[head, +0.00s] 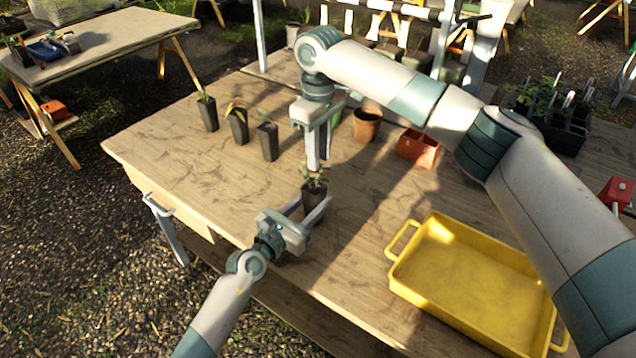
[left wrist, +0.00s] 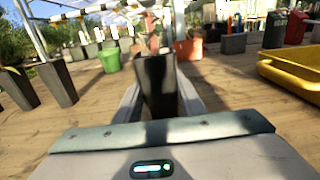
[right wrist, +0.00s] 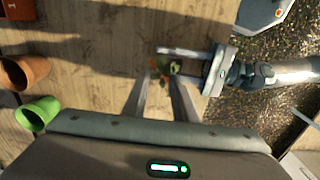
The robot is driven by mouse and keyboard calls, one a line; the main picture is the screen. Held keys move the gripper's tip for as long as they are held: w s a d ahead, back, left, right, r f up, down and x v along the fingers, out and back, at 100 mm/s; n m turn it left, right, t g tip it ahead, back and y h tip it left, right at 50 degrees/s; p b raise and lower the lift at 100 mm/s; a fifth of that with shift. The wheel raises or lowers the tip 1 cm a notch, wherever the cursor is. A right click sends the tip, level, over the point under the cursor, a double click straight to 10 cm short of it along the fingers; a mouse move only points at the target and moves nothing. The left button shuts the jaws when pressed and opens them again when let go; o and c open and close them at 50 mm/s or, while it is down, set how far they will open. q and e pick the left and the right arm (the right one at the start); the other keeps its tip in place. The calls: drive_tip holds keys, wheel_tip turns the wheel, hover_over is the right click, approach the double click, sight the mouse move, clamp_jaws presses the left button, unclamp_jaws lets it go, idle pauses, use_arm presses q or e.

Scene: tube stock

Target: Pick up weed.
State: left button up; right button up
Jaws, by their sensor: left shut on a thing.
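A dark tube pot (head: 313,196) stands near the table's front edge with a small leafy plant (head: 314,178) in its top. My left gripper (head: 309,211) is shut on this pot; the pot fills the gap between its fingers in the left wrist view (left wrist: 156,86). My right gripper (head: 318,163) points down from above, its tips just over the plant. In the right wrist view its two fingers stand apart, with green and reddish leaves (right wrist: 163,68) beyond the tips. Which of these leaves are the weed I cannot tell.
Several more dark tube pots (head: 268,141) with seedlings stand at the back left. A brown pot (head: 367,124), a green pot (right wrist: 38,112) and an orange-red container (head: 417,148) stand behind. A yellow tray (head: 400,243) lies at the right.

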sight(318, 184)
drive_tip(key=shift+f, duration=0.2)
drive_tip(key=shift+s+f, duration=0.15)
drive_tip(key=shift+f, duration=2.35)
drive_tip(key=shift+c, duration=0.3)
drive_tip(key=shift+a, duration=0.1)
clamp_jaws()
